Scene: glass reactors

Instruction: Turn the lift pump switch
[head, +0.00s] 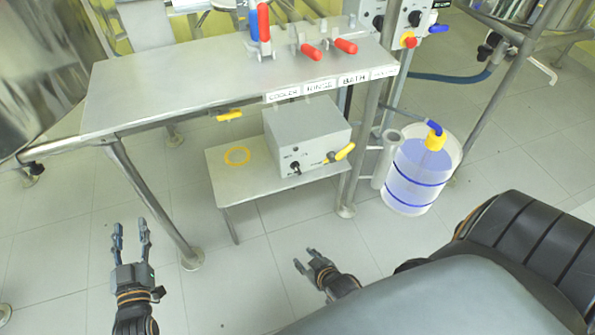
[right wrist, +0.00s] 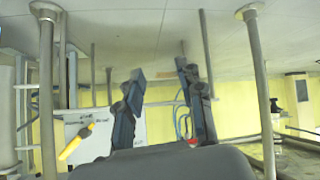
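A grey control box (head: 306,137) stands on the low shelf under the table. Its front has a small black knob switch (head: 295,167) and a yellow-handled valve (head: 345,152) at its right; the lettering is too small to read. The box (right wrist: 103,133) and yellow handle (right wrist: 76,142) also show in the right wrist view, which looks upside down. My right gripper (head: 307,257) is open and empty, below and in front of the box, apart from it. Its spread fingers show in the wrist view (right wrist: 163,85). My left gripper (head: 131,228) is open and empty, left of the shelf.
The steel table (head: 180,85) overhangs the box, with red and blue valve handles on top. Table legs (head: 150,195) flank the low shelf (head: 240,185). A liquid-filled container (head: 412,180) stands right. A yellow ring (head: 237,149) lies left of the box. Floor in front is clear.

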